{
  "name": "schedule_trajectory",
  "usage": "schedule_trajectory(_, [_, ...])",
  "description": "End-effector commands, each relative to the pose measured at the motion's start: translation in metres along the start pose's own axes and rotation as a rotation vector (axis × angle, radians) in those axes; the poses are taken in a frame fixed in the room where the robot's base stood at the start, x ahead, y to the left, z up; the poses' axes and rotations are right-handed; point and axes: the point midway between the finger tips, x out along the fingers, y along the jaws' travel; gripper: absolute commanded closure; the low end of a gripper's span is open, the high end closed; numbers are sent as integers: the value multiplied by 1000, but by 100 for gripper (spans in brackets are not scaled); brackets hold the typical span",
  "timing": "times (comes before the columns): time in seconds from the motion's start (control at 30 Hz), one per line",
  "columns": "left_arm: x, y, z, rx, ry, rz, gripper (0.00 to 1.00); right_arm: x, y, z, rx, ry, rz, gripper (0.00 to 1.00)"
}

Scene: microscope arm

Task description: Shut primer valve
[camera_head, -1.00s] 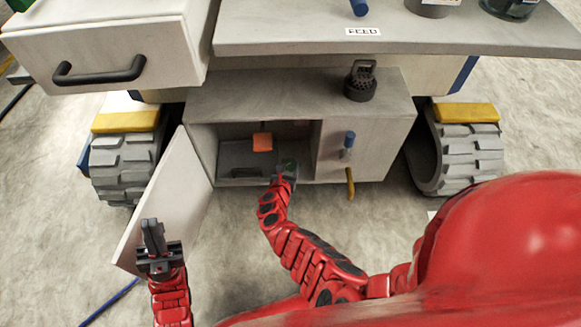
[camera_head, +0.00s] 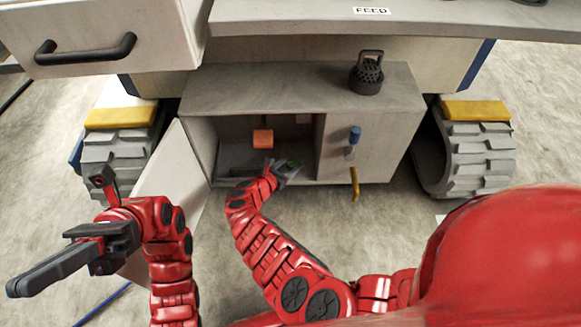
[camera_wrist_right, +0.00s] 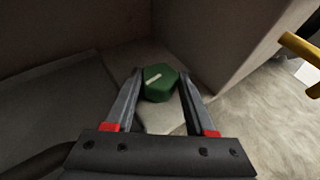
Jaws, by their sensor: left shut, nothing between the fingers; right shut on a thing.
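A green faceted knob (camera_wrist_right: 160,83) with a white line across its top sits low in the open cabinet's inner corner, and I take it to be the primer valve. My right gripper (camera_wrist_right: 160,92) has one finger on each side of the knob and is shut on it. In the head view, my right gripper (camera_head: 287,172) reaches in at the cabinet's front opening, and a little green shows there. The white line runs slantwise between the fingers. My left gripper (camera_head: 20,287) is shut and empty, off to the left and pointing left.
The cabinet (camera_head: 300,92) has its door (camera_head: 165,175) swung open at left. An orange block (camera_head: 263,138) is inside. A blue knob (camera_head: 354,134) and a yellow handle (camera_head: 354,183) are on the right front panel. A drawer (camera_head: 100,35) juts out at upper left.

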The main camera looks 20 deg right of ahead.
Motion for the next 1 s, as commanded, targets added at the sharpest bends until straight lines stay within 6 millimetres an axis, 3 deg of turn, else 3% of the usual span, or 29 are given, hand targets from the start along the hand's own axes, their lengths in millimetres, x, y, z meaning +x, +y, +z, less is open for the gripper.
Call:
schedule_trajectory(0.2, [13,-7,-10,-13,90,-50,100,0,0,-1,7,1,-18,100])
schedule_trajectory(0.6, [15,-8,-11,-15,102,-57,100,0,0,0,8,1,-21,100])
schedule_trajectory(0.63, [15,-8,-11,-15,102,-57,100,0,0,0,8,1,-20,43])
schedule_trajectory(0.8, [15,-8,-11,-15,102,-57,100,0,0,0,8,1,-20,15])
schedule_trajectory(1.0, [15,-8,-11,-15,102,-57,100,0,0,0,8,0,-20,15])
